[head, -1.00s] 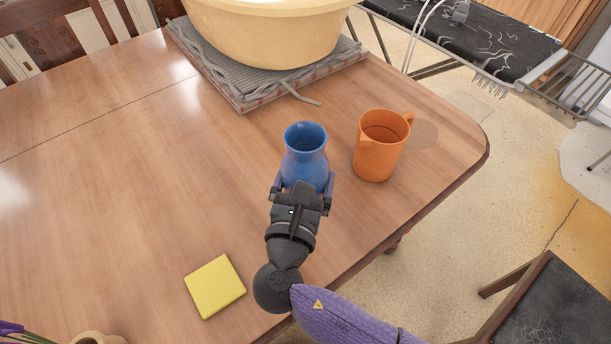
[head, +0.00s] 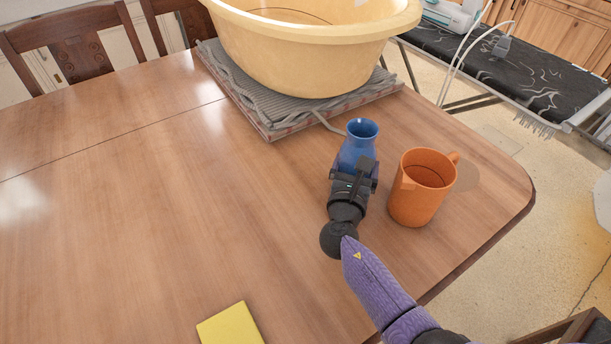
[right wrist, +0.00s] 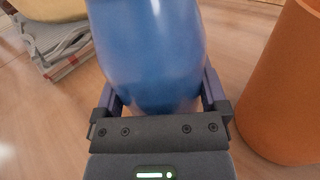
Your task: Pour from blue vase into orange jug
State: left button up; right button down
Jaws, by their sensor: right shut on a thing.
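The blue vase (head: 357,145) is held in my right gripper (head: 354,172), with its open mouth facing up and leaning slightly toward the back. The right wrist view shows the vase (right wrist: 150,50) filling the space between the two fingers (right wrist: 160,98). The orange jug (head: 420,192) stands upright on the table to the right of the vase and nearer to me, apart from it. Its side also shows at the right of the right wrist view (right wrist: 285,90). The contents of the vase cannot be made out. My left gripper is out of view.
A large cream basin (head: 310,55) rests on a folded grey cloth (head: 225,72) behind the vase. A yellow square (head: 230,327) lies at the front. The wooden table (head: 150,200) is clear at left; its edge runs close to the jug's right.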

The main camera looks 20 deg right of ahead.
jog(key=shift+w+d+f, duration=0.1)
jog(key=shift+w+d, duration=0.05)
jog(key=shift+w, duration=0.05)
jog(key=shift+s+d, duration=0.1)
jog(key=shift+s, duration=0.05)
